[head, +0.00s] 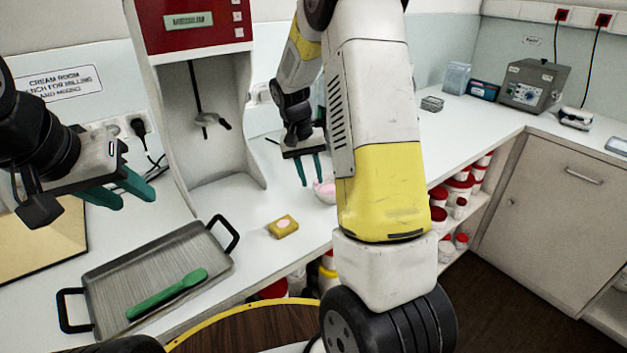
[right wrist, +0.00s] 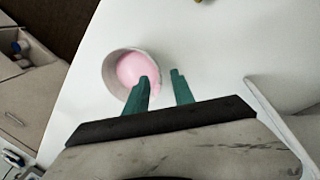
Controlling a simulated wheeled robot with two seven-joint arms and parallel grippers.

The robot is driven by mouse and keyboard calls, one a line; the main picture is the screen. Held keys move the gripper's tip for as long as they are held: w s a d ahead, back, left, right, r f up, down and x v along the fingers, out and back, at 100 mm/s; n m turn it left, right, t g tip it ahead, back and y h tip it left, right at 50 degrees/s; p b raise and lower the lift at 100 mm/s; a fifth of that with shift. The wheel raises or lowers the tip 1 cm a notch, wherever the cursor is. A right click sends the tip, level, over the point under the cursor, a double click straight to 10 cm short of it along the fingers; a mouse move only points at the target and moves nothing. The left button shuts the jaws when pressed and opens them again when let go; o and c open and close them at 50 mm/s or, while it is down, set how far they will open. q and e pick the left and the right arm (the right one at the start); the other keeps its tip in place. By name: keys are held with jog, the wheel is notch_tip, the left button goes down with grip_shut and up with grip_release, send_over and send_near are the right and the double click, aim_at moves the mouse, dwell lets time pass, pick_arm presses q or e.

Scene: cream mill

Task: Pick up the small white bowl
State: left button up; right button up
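The small white bowl (head: 322,196) holds something pink and stands on the white counter, partly hidden behind my right arm in the head view. In the right wrist view the bowl (right wrist: 113,90) is left of centre. My right gripper (head: 310,180) is open, with its green fingers pointing down at the bowl. In the right wrist view (right wrist: 161,80) one finger overlaps the bowl's right side and the other appears outside it. Whether they touch the rim is unclear. My left gripper (head: 136,193) is open and empty, above the counter at the left.
A grey tray (head: 150,262) with a green spatula (head: 167,294) lies at the front left. A yellow sponge-like block (head: 283,226) sits left of the bowl. A red-and-white mixer (head: 205,110) stands behind. Red-lidded jars (head: 460,187) fill the shelves below.

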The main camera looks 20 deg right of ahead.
aim_at(331, 191)
jog(key=f, duration=0.3)
jog(key=shift+s+d, duration=0.15)
jog(key=shift+d, duration=0.25)
grip_shut()
dwell(1.0)
